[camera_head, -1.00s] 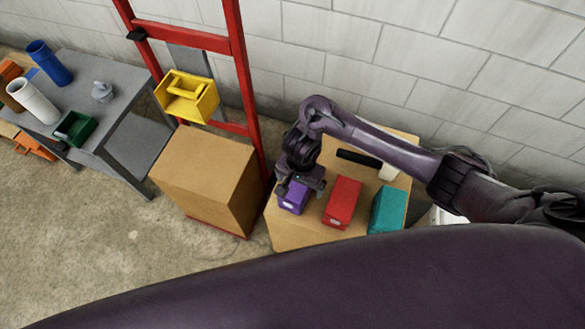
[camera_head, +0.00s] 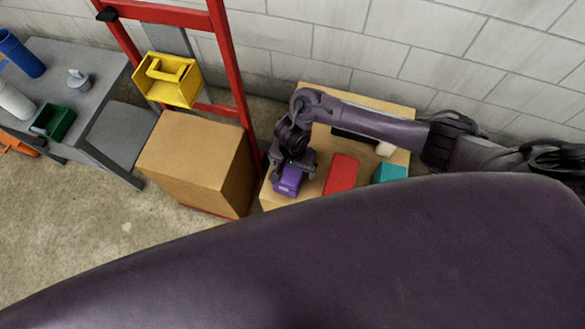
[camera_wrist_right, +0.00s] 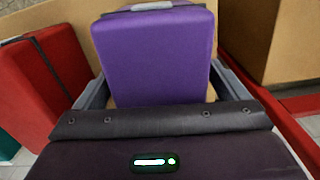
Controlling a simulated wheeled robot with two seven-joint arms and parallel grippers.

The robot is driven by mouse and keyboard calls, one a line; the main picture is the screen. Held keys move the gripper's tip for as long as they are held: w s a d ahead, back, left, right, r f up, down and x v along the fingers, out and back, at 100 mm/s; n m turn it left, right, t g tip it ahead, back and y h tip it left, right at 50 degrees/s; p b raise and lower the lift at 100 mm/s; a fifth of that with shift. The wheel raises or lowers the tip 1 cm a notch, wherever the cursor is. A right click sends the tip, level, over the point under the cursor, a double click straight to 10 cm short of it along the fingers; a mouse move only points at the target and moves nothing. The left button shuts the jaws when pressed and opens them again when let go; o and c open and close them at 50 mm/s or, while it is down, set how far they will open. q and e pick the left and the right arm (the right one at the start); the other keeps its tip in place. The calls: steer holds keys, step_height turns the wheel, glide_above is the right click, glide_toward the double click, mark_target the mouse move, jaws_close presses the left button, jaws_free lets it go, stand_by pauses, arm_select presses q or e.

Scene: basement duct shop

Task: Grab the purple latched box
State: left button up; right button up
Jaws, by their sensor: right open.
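The purple latched box (camera_head: 288,181) stands on a cardboard-coloured surface, at its left end, in the head view. My right gripper (camera_head: 296,166) is right over it. In the right wrist view the purple box (camera_wrist_right: 158,55) fills the middle, between the two grey fingers of my open right gripper (camera_wrist_right: 155,92). One finger shows on each side of the box; I cannot tell whether they touch it. A pale latch shows at the box's far edge. My left gripper is not in view.
A red box (camera_head: 341,175) stands just right of the purple one, with a teal box (camera_head: 390,173) beyond it. A black-and-white item lies behind them. A large cardboard box (camera_head: 195,165) and red hand-truck frame (camera_head: 236,75) stand left. My own dark body covers the foreground.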

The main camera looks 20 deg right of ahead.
steer(key=shift+r, duration=0.1)
steer(key=c, duration=1.3)
